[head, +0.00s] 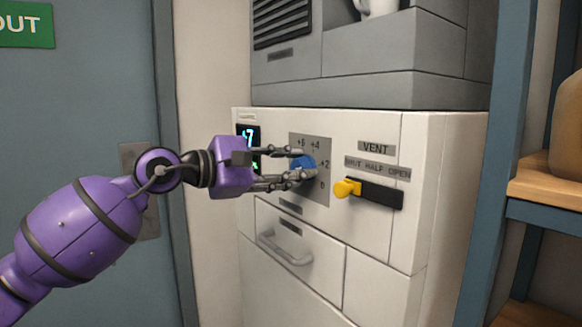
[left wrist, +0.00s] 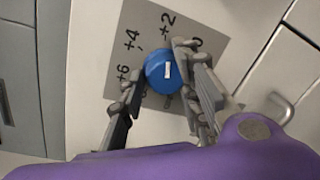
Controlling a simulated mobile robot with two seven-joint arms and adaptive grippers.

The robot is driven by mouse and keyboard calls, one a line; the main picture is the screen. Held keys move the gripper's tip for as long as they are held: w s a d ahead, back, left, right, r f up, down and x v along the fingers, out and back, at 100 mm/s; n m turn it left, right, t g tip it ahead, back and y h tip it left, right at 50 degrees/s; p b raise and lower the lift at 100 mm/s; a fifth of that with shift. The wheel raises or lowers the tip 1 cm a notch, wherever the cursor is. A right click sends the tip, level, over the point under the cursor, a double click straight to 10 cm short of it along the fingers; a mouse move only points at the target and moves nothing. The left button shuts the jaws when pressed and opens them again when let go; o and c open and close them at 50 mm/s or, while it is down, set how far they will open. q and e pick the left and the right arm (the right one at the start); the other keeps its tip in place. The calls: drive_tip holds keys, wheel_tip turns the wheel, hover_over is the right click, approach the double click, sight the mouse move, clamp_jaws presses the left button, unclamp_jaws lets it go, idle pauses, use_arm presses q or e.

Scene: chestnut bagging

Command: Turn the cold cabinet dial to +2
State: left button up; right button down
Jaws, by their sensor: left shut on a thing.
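The blue cold cabinet dial (head: 303,163) sits on a grey plate (head: 323,190) on the white cabinet front. The plate is marked 0, +2, +4 and +6. In the left wrist view the dial (left wrist: 156,83) has a white mark that runs roughly up and down, about in line with the +2 label (left wrist: 168,25) above it. Which end of the mark is the pointer is hard to tell. My left gripper (head: 300,167) is shut on the dial; in the left wrist view its fingers (left wrist: 160,82) lie on either side of it. My right gripper is not in view.
A lit display (head: 248,139), reading about 7, is left of the plate, partly behind my gripper. A vent slider with a yellow knob (head: 346,188) is just right of the dial. A drawer handle (head: 285,250) juts out below. A wooden shelf (head: 545,186) stands right.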

use_arm(q)
drive_tip(key=shift+w+a+r, duration=0.1)
drive_tip(key=shift+a+r, duration=0.05)
drive_tip(key=shift+r, duration=0.3)
drive_tip(key=o, duration=1)
drive_tip(key=shift+c, duration=0.2)
drive_tip(key=shift+f, duration=0.2)
drive_tip(key=shift+f, duration=0.1)
drive_tip(key=v, duration=1.2)
